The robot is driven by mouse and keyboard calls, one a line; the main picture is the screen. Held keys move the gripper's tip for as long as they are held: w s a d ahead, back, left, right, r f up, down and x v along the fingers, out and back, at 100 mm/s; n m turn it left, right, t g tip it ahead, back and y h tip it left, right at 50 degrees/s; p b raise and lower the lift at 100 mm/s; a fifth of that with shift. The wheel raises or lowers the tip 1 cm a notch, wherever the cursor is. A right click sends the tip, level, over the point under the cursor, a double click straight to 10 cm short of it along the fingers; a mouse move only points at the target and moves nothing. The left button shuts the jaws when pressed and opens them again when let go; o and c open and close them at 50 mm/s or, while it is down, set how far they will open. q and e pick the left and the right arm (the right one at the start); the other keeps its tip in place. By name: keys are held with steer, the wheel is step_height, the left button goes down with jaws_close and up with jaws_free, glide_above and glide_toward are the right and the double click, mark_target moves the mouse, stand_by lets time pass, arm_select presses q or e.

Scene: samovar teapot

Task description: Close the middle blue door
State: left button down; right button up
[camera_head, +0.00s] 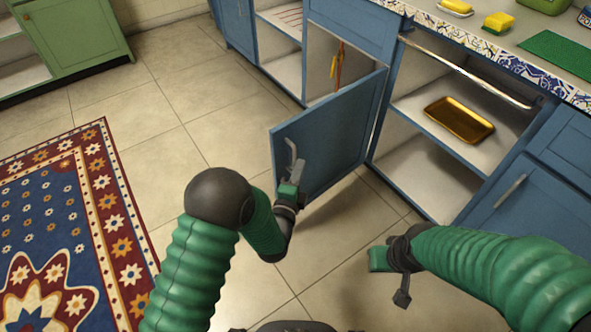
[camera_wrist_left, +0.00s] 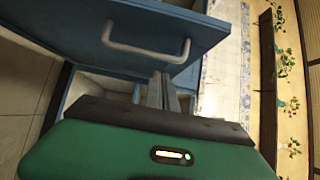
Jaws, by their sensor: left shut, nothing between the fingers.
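The middle blue door (camera_head: 335,135) stands swung open, jutting out from its cabinet into the room. Its metal handle (camera_head: 291,155) is on the face near the free edge. My left gripper (camera_head: 298,168) is shut and empty, close beside the handle; I cannot tell if it touches. In the left wrist view, the shut fingers (camera_wrist_left: 162,90) point toward the blue door panel (camera_wrist_left: 190,35), and the door handle (camera_wrist_left: 148,47) shows ahead of them, apart from the fingertips. My right gripper (camera_head: 382,258) hangs low over the floor at lower right, with its fingers not clear.
An open cabinet (camera_head: 425,175) to the right holds a gold tray (camera_head: 459,120). The middle cabinet's inside shows red and yellow hanging items (camera_head: 335,65). A patterned rug (camera_head: 75,220) lies left. Tiled floor (camera_head: 225,135) left of the door is clear.

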arm_select(q)
steer(key=shift+w+a, duration=0.6)
steer(key=shift+w, duration=0.3)
